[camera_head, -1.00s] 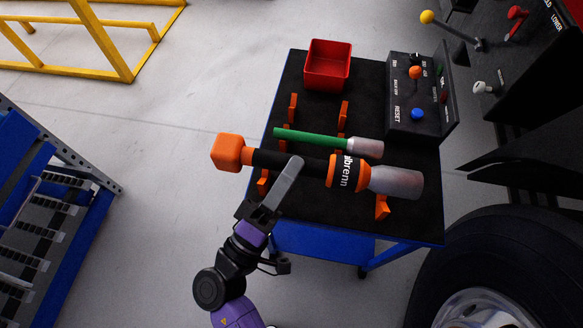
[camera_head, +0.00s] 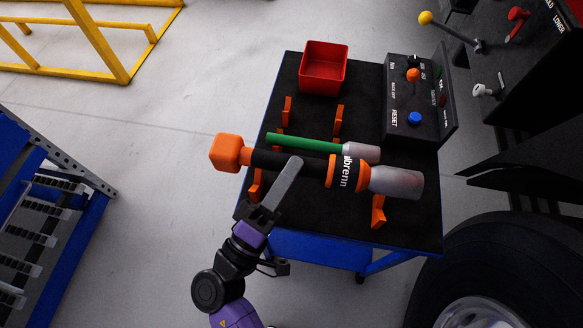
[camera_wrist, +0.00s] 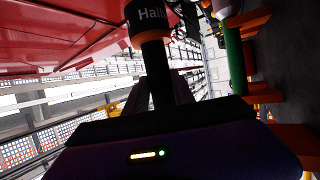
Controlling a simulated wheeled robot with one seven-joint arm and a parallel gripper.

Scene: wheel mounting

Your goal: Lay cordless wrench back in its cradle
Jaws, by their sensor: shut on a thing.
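The cordless wrench (camera_head: 345,173) has an orange battery block at its left end, a black body with an orange band, and a silver socket end at right. My gripper (camera_head: 283,181) is shut on its black handle, and the wrench lies across the picture over the front of the cart top. The handle also shows in the wrist view (camera_wrist: 158,75). Orange cradle brackets show below it, one at the right (camera_head: 378,212) and one at the left (camera_head: 257,184). I cannot tell whether the wrench touches them.
A green-handled tool (camera_head: 305,143) with a silver end rests just behind the wrench. A red bin (camera_head: 323,69) and a black control box (camera_head: 420,105) stand on the black cart top (camera_head: 300,218). A large tyre (camera_head: 490,265) is at the lower right.

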